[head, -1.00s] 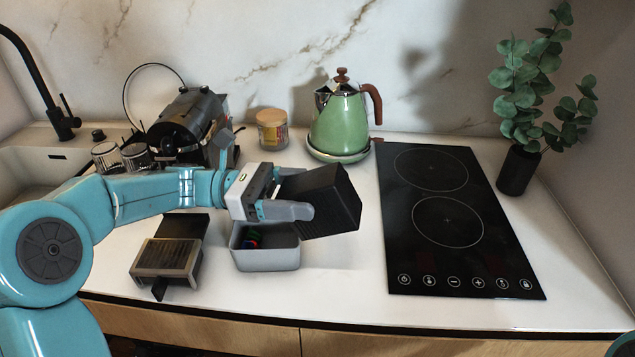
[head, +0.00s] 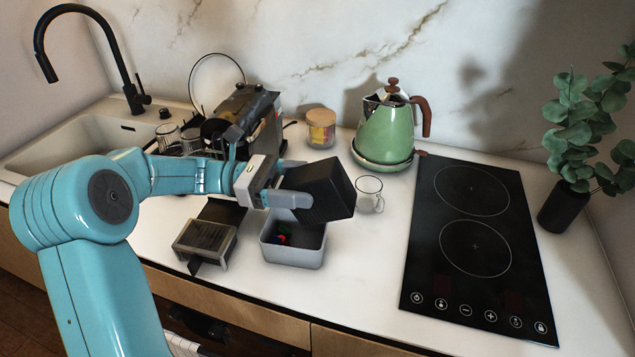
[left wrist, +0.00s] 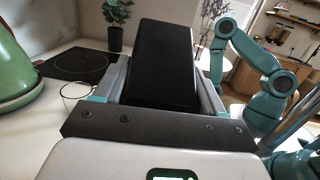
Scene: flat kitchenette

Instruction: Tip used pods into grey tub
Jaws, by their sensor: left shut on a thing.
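My left gripper (head: 285,197) is shut on a black box-shaped bin (head: 325,190) and holds it tilted above the counter. The bin also shows large between the fingers in the left wrist view (left wrist: 165,65). Its inside is hidden from both views. The grey tub (head: 293,254) stands on the counter just below the gripper and bin. The bin hides part of the tub's far right side. My right gripper does not show; a teal arm of mine shows in the left wrist view.
A slatted drip tray (head: 205,240) lies left of the tub. The coffee machine (head: 245,120), a lidded jar (head: 321,128) and a green kettle (head: 385,132) stand behind. A black hob (head: 470,240) lies to the right.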

